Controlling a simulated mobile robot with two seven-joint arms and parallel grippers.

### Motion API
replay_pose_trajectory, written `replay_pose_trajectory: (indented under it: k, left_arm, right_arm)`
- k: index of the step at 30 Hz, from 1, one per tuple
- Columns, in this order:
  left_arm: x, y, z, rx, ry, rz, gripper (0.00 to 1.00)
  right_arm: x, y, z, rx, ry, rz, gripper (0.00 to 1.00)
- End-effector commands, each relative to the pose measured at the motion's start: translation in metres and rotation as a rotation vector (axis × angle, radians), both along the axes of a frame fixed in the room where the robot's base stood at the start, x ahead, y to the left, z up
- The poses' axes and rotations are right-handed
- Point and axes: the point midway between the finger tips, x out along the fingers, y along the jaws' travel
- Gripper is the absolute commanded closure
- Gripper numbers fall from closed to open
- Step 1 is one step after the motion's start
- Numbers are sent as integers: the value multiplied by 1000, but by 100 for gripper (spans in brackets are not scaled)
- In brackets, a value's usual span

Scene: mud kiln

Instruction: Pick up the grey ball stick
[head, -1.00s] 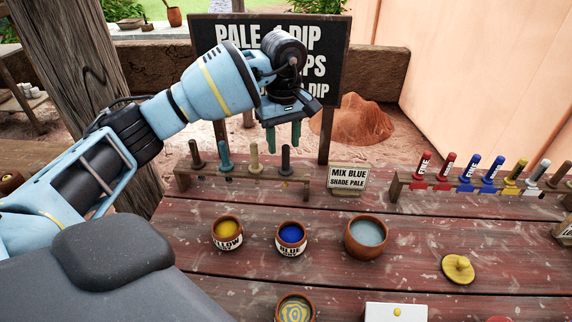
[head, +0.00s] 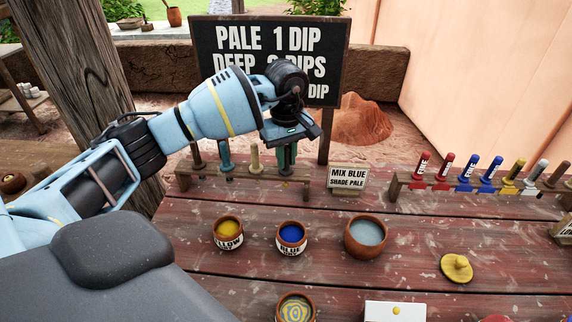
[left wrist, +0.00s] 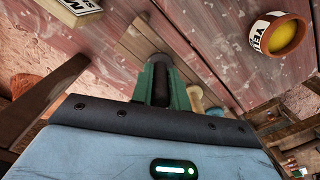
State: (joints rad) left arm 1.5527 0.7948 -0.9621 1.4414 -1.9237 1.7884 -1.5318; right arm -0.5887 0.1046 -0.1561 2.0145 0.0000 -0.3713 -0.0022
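The grey ball stick stands upright at the right end of the left wooden rack (head: 246,179), mostly hidden by my gripper in the head view. In the left wrist view the dark grey stick (left wrist: 165,62) lies between the two green fingers. My left gripper (head: 287,157) points down at the stick, one finger on each side, and looks open; firm contact is not visible. A beige stick (head: 255,157), a teal stick (head: 226,157) and a brown stick (head: 197,156) stand in the same rack. My right gripper is out of view.
A yellow pot (head: 228,230), a blue pot (head: 291,236) and a grey-filled bowl (head: 366,236) stand in front of the rack. A small sign (head: 347,178) is right of it. A large black sign (head: 330,45) rises behind. Several coloured sticks fill the right rack (head: 432,190).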

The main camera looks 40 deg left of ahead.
Motion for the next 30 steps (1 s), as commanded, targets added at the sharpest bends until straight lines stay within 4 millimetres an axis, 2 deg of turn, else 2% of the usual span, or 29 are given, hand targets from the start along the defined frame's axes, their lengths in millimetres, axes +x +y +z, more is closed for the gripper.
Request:
replay_pose_trajectory:
  k: [1,3,13,17,24,30]
  left_arm:
    - [0,0,0,0,0,0,93]
    - [0,0,0,0,0,0,100]
    - [0,0,7,0,-1,0,100]
    - [1,0,26,0,-3,0,100]
    - [1,0,72,0,-3,0,100]
    - [0,0,95,0,-1,0,100]
  right_arm:
    - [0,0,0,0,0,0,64]
    - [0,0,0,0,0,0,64]
    - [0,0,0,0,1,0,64]
    - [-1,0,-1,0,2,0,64]
    - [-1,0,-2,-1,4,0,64]
    - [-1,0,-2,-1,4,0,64]
